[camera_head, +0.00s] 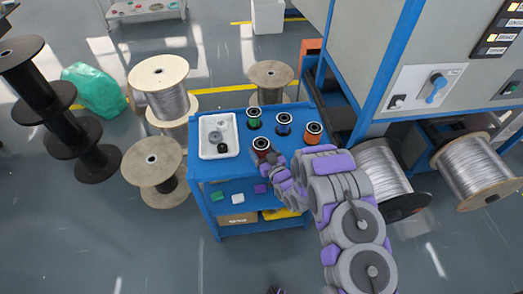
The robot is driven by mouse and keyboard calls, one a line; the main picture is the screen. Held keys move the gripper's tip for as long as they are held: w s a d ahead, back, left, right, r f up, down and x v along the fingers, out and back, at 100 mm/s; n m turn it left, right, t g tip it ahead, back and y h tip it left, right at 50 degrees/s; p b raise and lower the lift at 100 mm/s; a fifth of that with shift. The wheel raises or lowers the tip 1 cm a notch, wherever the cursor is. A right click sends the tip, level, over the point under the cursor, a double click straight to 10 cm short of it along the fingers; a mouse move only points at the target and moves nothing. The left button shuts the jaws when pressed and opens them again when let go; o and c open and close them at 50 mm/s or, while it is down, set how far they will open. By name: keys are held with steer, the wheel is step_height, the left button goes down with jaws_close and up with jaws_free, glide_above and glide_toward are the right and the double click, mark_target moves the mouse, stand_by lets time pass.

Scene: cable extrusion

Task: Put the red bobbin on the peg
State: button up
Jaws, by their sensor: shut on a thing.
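The red bobbin (261,145) has a dark top flange with a pale centre. It is at the front edge of the blue cart's top (236,167), upright as far as I can see. My gripper (265,156) reaches in from the lower right and is shut on the red bobbin, hiding its lower part. I cannot tell whether the bobbin touches the cart top. I cannot make out a peg clearly in this view.
Green (254,118), blue (283,124) and orange (312,133) bobbins stand behind and right of the red one. A white tray (204,146) with small parts is at the left. Large cable spools (155,165) flank the cart; a blue-framed machine (415,110) stands right.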

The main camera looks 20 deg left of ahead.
steer(key=o, duration=1.2)
steer(key=p+v, duration=0.1)
steer(key=v, duration=1.1)
steer(key=shift+p, duration=0.3)
